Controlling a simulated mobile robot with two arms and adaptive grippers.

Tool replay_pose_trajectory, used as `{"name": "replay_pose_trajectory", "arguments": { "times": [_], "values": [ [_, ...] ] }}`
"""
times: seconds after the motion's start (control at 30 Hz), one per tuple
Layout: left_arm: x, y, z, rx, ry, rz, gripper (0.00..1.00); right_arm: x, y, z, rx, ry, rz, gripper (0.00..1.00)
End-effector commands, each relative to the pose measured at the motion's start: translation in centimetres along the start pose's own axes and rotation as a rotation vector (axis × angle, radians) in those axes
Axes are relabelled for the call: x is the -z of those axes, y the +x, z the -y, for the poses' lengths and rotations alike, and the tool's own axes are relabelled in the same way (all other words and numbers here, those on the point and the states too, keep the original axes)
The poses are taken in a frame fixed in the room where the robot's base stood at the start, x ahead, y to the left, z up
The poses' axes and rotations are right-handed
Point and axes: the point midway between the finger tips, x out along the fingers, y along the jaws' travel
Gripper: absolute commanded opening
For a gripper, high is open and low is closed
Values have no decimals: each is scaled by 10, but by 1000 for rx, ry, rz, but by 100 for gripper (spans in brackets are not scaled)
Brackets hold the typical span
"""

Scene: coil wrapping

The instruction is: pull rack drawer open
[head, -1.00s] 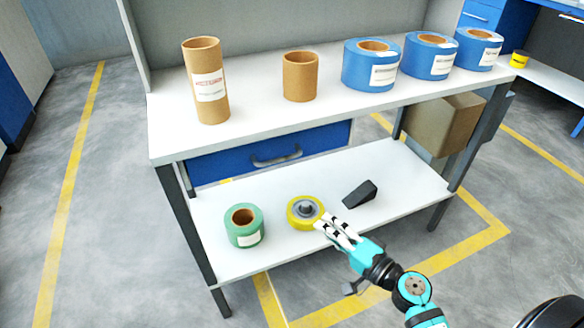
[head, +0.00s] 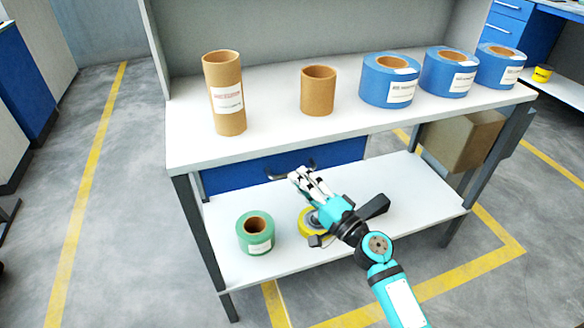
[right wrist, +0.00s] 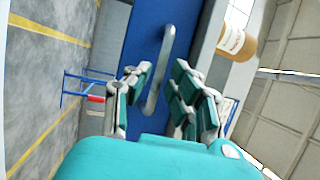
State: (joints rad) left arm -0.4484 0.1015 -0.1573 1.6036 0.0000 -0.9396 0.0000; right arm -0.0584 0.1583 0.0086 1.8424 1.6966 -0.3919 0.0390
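The blue rack drawer (head: 237,174) sits shut under the white top of the rack. Its grey handle (head: 275,175) is partly hidden behind my right gripper (head: 304,178) in the head view. In the right wrist view the drawer front (right wrist: 148,28) fills the middle, and the handle (right wrist: 163,62) stands between and beyond the fingers of my right gripper (right wrist: 160,92). The fingers are spread apart and empty. I cannot tell whether they touch the handle. My left gripper is in neither view.
The top holds two brown tubes (head: 224,95) (head: 317,92) and several blue rolls (head: 389,82). On the lower shelf (head: 425,196) are a green roll (head: 255,233), a yellow roll (head: 308,224) behind my arm, and a black wedge (head: 372,207). A cardboard box (head: 462,140) is at the right.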

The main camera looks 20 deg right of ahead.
Motion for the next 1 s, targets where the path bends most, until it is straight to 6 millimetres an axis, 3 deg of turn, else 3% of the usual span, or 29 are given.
{"name": "replay_pose_trajectory", "arguments": {
  "times": [0.2,0.6,0.77,1.0],
  "values": [
    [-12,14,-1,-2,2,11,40,0,28,1,1,1,1,21],
    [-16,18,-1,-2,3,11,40,0,34,0,0,0,0,21],
    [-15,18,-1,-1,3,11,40,0,34,0,0,0,0,0],
    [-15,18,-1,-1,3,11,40,0,34,-1,-1,0,0,0]
  ]
}}
